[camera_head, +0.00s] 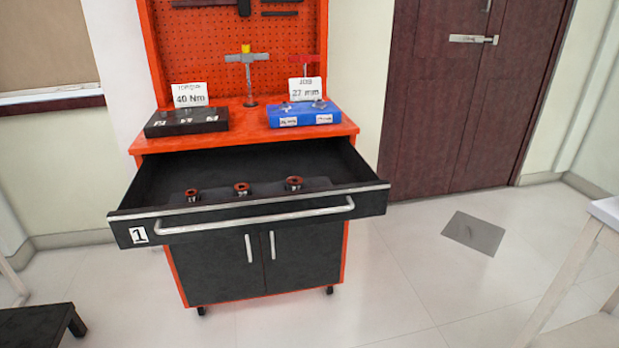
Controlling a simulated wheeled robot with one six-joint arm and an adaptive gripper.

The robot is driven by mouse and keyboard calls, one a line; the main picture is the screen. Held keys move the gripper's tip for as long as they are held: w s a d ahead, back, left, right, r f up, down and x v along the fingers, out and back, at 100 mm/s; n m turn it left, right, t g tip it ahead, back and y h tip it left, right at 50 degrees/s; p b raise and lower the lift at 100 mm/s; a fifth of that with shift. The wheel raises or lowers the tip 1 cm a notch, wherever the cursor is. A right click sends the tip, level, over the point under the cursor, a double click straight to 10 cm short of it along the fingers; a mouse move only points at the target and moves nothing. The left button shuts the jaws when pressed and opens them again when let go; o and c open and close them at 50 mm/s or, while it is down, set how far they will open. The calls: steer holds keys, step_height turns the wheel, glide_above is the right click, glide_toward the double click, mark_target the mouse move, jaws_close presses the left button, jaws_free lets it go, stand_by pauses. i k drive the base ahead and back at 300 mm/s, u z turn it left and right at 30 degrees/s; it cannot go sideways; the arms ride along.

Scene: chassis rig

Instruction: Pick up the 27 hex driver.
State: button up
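The drawer (255,212) marked 1 is pulled open. In it, three small round driver pieces with reddish-brown tops stand in a row on a dark holder: a left one (192,193), a middle one (241,188) and a right one (294,183). Each has a small white number label in front, too small to read surely, so I cannot tell which is the 27 hex driver. A white sign (305,89) on the cabinet top reads "27 mm". My gripper is not in view.
The orange cabinet top (243,120) holds a black case (186,121), a blue case (304,114), T-handled tools and a "40 Nm" sign (190,95). A white table (605,212) stands at right, a dark low platform (40,325) at lower left. The floor before the cabinet is mostly clear.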

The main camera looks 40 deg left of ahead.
mark_target(293, 183)
steer(key=u, duration=0.4)
steer(key=i, duration=0.7)
steer(key=u, duration=0.65)
